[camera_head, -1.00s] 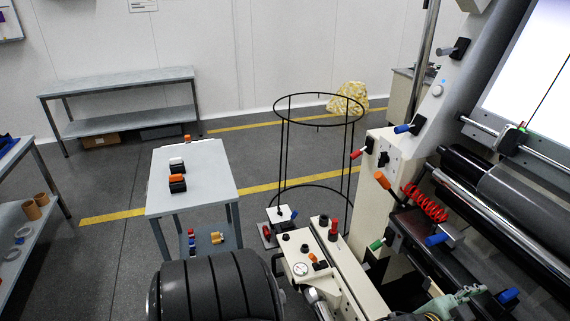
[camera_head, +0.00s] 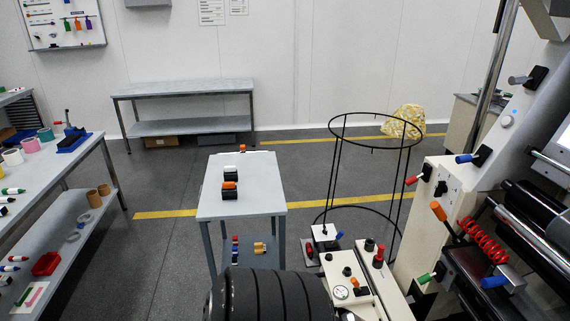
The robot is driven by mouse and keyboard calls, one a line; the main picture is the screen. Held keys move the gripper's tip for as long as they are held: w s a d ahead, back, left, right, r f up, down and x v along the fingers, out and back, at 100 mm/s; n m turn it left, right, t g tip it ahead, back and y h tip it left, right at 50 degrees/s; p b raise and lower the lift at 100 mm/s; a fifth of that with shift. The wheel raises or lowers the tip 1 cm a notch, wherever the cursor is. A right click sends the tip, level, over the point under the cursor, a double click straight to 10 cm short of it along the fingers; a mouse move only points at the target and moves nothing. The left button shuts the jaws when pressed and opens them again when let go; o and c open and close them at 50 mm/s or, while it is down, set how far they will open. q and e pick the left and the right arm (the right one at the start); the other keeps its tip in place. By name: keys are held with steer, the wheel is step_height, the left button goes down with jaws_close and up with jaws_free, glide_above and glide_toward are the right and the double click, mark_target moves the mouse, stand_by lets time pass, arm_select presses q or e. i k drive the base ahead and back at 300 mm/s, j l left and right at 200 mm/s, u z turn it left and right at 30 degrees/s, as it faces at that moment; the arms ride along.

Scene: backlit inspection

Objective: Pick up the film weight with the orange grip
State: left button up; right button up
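A film weight with an orange grip (camera_head: 229,186) stands on the small grey table (camera_head: 265,199), a black block with an orange bar on top. Another small orange-topped piece (camera_head: 242,148) shows at the table's far edge, partly hidden. Neither of my grippers is in view.
A machine with levers (camera_head: 450,215) fills the right side. A black wire hoop frame (camera_head: 377,207) stands beside the table. A workbench with rolls and tools (camera_head: 85,165) is at left. Floor between left bench and table is clear.

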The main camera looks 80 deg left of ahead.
mark_target(229, 190)
steer(key=u, duration=3)
